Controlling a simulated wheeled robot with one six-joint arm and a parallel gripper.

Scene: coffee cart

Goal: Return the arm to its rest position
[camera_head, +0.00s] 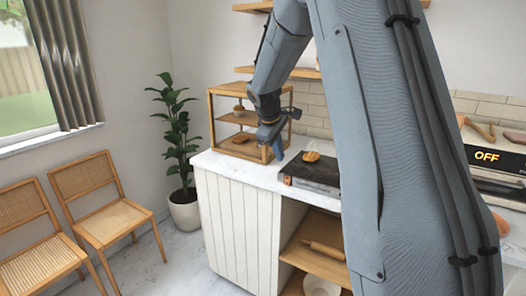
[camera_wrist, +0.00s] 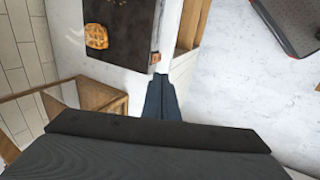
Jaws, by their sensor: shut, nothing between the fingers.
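My arm reaches from the upper right across the head view, over the counter. My gripper (camera_head: 277,154) points down above the counter between the wooden display case (camera_head: 212,125) and the dark slab-like appliance (camera_head: 292,172). In the wrist view my gripper (camera_wrist: 162,99) has its two blue-grey fingers together, with nothing between them. A golden waffle-like pastry (camera_head: 311,156) rests on top of the dark appliance, apart from the fingers. The pastry also shows in the wrist view (camera_wrist: 96,36). My upper arm hides part of the counter in the head view.
The display case holds pastries on its shelves. Below the white counter (camera_head: 229,166), open wooden shelves hold a rolling pin (camera_head: 323,249) and a bowl (camera_head: 320,287). A machine showing OFF (camera_head: 487,156) stands right. A potted plant (camera_head: 178,130) and two chairs (camera_head: 97,205) stand left.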

